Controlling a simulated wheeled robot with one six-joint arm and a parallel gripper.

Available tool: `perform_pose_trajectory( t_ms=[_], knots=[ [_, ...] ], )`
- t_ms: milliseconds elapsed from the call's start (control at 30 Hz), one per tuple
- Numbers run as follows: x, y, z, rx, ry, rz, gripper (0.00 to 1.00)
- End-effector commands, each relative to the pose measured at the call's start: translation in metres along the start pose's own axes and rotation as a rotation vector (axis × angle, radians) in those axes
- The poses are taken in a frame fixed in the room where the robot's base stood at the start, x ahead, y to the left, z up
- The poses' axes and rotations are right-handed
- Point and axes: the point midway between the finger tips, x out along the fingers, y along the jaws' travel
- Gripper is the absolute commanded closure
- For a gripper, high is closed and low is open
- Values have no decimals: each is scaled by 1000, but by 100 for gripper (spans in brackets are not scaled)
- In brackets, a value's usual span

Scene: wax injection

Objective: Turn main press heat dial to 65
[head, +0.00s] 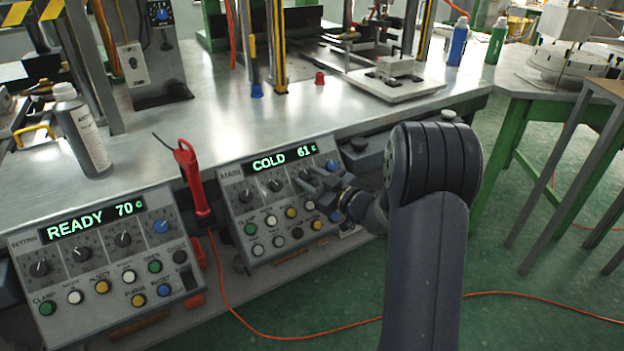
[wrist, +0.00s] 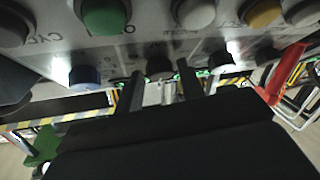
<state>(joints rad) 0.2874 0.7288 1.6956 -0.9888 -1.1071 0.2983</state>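The main press panel (head: 290,205) stands at the middle of the head view, its lit display (head: 283,158) reading COLD 61 C. Below the display is a row of dials: dark-faced ones and, at the right end, a blue one (head: 332,166). Their small labels are too blurred to read. My gripper (head: 316,181) is in front of the dials on the right half. In the wrist view the panel is upside down; two fingers (wrist: 160,75) stand apart with a dark dial (wrist: 158,67) between them in the picture. Contact cannot be told. The blue dial (wrist: 84,75) lies to their left.
A second panel (head: 105,255) at the left reads READY 70 C. A red-handled tool (head: 192,180) hangs between the panels. Coloured buttons (head: 290,213) lie below the main dials. A grey bottle (head: 83,132) stands on the metal bench.

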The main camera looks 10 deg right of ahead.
Motion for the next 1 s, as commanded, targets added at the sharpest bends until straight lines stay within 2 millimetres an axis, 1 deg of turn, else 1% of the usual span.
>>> perform_pose_trajectory(
  t_ms=[33, 133, 367, 467, 567, 800, 900, 1000],
  knots=[
    [0, 0, 0, 0, 0, 0, 59],
    [0, 0, 0, 0, 0, 0, 51],
    [0, 0, 0, 0, -1, 0, 51],
    [-6, 0, 0, 1, -2, 1, 51],
    [-20, 1, 0, 1, -2, 3, 51],
    [-70, 2, 0, 1, -3, 5, 51],
    [-88, 1, 0, 2, -3, 3, 51],
    [-99, 1, 0, 0, -2, 2, 51]
  ],
)
